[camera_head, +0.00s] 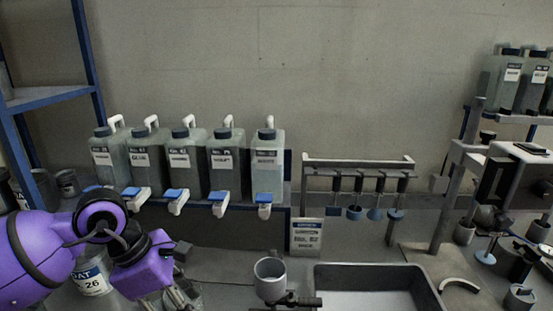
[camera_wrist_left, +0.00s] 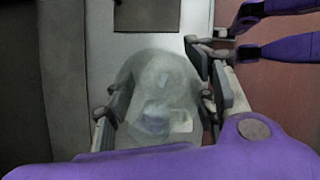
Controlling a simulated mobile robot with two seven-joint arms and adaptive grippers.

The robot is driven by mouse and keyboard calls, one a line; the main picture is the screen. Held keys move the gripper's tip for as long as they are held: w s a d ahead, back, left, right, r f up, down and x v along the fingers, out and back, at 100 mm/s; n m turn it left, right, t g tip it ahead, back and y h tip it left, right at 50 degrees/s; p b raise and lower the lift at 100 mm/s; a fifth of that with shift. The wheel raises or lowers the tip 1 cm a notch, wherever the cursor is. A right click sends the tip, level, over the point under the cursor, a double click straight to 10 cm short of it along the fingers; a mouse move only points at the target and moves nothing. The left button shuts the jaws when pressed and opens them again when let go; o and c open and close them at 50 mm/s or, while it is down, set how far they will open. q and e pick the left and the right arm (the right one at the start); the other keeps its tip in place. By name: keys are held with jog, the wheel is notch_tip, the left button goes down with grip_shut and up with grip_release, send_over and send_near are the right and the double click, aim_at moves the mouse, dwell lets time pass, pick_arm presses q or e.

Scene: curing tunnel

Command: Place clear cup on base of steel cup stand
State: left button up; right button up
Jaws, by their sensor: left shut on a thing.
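My left gripper (camera_head: 180,296) is at the bottom edge of the head view, partly cut off. In the left wrist view my left gripper (camera_wrist_left: 160,105) is shut on the clear cup (camera_wrist_left: 158,85), with a finger on either side of it. The cup is translucent and pale. A grey steel cup (camera_head: 270,278) with a black clamp or handle (camera_head: 298,300) stands to the right of my left gripper and seems to be the top of the steel cup stand. The stand's base is below the picture edge and hidden. My right gripper is not in view.
Several labelled jugs (camera_head: 226,165) with blue-topped taps stand on a shelf behind. A rack (camera_head: 358,166) with hanging tools is behind. A labelled can (camera_head: 92,284) is beside my left arm.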

pick_arm(q)
jog(key=s+f+m, duration=0.1)
jog(key=m, duration=0.1)
jog(key=s+f+m+g, duration=0.1)
jog(key=m, duration=0.1)
jog(key=s+m+g, duration=0.1)
jog(key=m, duration=0.1)
jog(key=shift+a+f, duration=0.35)
jog(key=shift+f, duration=0.05)
jog(key=r+m+g+y, duration=0.1)
jog(key=m, duration=0.3)
jog(key=s+d+r+m+g+y+p, duration=0.1)
jog(key=m+y, duration=0.1)
jog(key=m, duration=0.3)
jog(key=r+m+g+y+p, duration=0.1)
jog(key=m, duration=0.4)
jog(key=shift+s+d+r+y, duration=0.3)
jog(key=shift+s+d+r, duration=0.05)
jog(key=shift+s+r, duration=0.05)
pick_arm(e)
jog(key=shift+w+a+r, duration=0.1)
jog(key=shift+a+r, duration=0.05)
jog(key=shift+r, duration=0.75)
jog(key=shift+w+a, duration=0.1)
